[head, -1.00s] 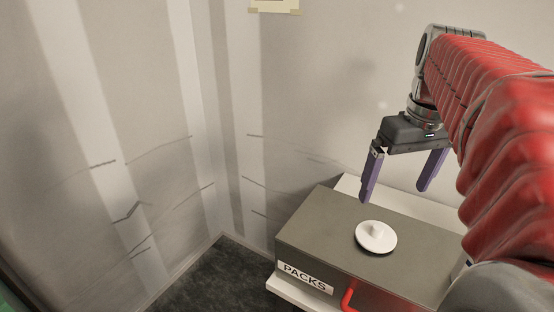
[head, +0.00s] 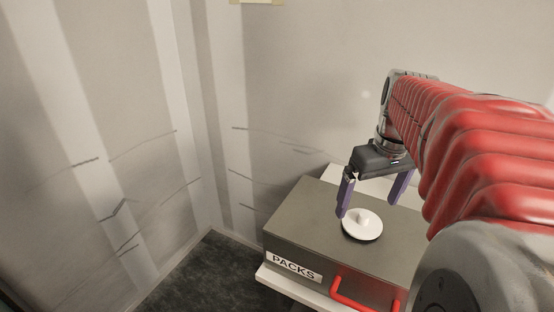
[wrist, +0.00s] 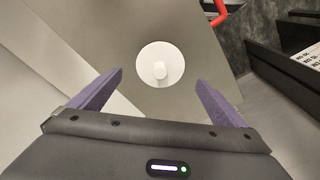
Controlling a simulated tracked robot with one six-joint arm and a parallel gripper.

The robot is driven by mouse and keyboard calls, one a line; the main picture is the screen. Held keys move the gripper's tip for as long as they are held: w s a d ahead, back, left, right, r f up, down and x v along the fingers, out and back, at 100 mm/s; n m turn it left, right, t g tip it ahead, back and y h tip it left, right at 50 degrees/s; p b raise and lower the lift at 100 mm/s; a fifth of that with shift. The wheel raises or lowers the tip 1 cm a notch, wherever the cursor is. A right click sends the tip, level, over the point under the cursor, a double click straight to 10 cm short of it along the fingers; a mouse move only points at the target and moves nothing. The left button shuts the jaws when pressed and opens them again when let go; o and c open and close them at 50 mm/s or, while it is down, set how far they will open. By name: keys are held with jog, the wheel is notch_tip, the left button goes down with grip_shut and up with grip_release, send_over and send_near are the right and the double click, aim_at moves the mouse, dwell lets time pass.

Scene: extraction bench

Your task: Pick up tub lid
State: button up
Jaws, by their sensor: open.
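The tub lid (head: 362,226) is a round white disc with a small knob in its middle. It lies flat, knob up, on top of the grey box labelled PACKS (head: 310,217). My gripper (head: 369,208) is open and empty, with its purple fingers pointing down above and behind the lid. In the wrist view the lid (wrist: 160,65) shows whole, ahead of my gripper (wrist: 160,80) and roughly centred between the fingertips. The knob stands clear of both fingers.
The box has a red handle (head: 352,294) on its front and rests on a white shelf (head: 290,288). Pale walls (head: 300,90) stand behind and to the left. Dark floor (head: 212,272) shows at the lower left. The box top around the lid is clear.

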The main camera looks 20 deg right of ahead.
aim_at(365, 214)
dwell(0.3)
jog(key=shift+w+f, duration=0.15)
jog(key=shift+f, duration=2.45)
jog(key=shift+c, duration=0.3)
jog(key=c, duration=1.1)
